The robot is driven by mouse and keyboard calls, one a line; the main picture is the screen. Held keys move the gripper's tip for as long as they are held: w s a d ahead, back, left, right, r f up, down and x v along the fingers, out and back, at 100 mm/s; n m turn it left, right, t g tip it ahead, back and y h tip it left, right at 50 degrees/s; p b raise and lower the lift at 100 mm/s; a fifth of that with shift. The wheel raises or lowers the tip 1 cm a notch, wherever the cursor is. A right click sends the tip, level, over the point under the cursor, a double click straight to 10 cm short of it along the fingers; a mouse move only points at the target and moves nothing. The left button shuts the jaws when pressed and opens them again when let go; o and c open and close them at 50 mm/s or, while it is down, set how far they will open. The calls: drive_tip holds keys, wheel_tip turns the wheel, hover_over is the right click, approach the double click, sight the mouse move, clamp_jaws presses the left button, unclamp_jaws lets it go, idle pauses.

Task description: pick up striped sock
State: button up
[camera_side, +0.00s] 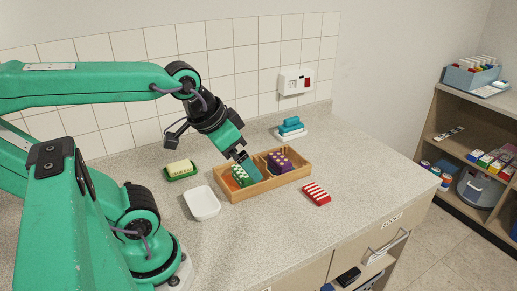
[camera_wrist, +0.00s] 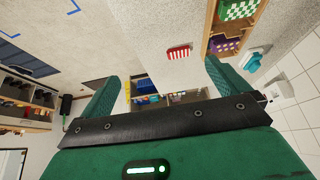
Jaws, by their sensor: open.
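The striped sock (camera_side: 316,193), folded and red and white, lies flat on the counter to the right of a wooden tray. It also shows in the wrist view (camera_wrist: 179,52), near the top and beyond my fingertips.
Counter around the striped sock is clear.

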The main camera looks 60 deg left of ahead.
drive_tip(key=shift+w, duration=0.1)
drive_tip(key=g, duration=0.6)
hover_over(314, 192)
wheel_tip(314, 192, down, 16)
drive_tip(key=shift+f, duration=0.1)
drive_tip(key=shift+w+a+f, duration=0.1)
drive_tip(key=shift+f, duration=0.15)
drive_tip(key=shift+f, duration=0.1)
drive_tip(key=shift+f, duration=1.2)
drive_tip(key=shift+f, duration=0.1)
